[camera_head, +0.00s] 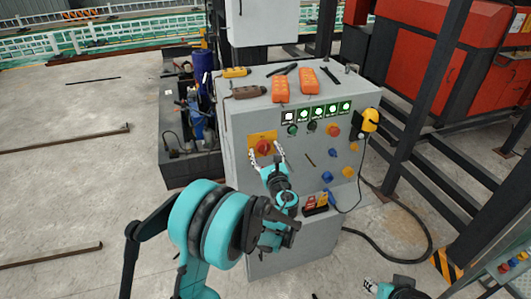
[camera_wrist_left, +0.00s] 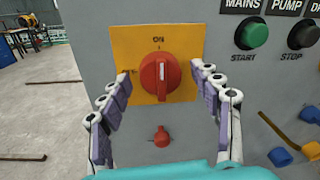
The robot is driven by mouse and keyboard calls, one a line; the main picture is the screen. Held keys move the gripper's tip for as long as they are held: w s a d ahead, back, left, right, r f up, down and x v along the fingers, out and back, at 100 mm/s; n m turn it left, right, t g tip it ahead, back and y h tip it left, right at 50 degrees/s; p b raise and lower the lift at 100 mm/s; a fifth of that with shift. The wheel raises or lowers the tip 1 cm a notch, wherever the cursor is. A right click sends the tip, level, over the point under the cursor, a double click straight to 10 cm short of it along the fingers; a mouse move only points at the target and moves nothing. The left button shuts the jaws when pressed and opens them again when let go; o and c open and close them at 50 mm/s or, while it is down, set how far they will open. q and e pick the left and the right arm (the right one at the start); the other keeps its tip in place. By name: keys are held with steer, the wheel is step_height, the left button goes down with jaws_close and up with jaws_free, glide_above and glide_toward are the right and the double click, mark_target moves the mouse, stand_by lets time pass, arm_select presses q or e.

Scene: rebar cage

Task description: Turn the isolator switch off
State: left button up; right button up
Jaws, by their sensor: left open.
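The isolator switch is a red rotary knob (camera_head: 264,147) on a yellow plate (camera_head: 255,137) at the left of the grey cabinet's front. In the left wrist view the knob (camera_wrist_left: 155,78) has its handle upright, in line with the "ON" mark above it. My left gripper (camera_head: 266,154) is open, with its fingers pointing at the plate. In the left wrist view its two fingers (camera_wrist_left: 163,84) stand on either side of the knob, apart from it. At the bottom right of the head view, part of my right arm shows; whether its gripper is open cannot be told.
A small red knob (camera_wrist_left: 161,137) sits below the plate. Green START (camera_wrist_left: 252,33) and black STOP (camera_wrist_left: 302,34) buttons are to the right. The grey cabinet (camera_head: 290,245) also carries blue and yellow sockets. A black cable (camera_head: 405,255) lies on the floor at right.

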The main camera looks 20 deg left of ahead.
arm_select(q)
steer(key=c, duration=1.2)
steer(key=shift+o, duration=0.2)
steer(key=shift+n, duration=0.4)
steer(key=n+b, duration=0.1)
steer(key=n, duration=0.1)
steer(key=shift+f+n+b, duration=0.15)
steer(key=shift+n+b, duration=0.25)
steer(key=n+b, duration=0.1)
steer(key=n, duration=0.4)
steer(key=shift+n+y+b, duration=0.3)
steer(key=shift+y+b, duration=0.05)
steer(key=shift+y, duration=0.05)
steer(key=n+b, duration=0.1)
steer(key=n, duration=0.4)
steer(key=n+y, duration=0.1)
steer(key=n, duration=0.3)
steer(key=shift+d+b, duration=0.1)
steer(key=shift+b, duration=0.2)
steer(key=shift+n, duration=0.4)
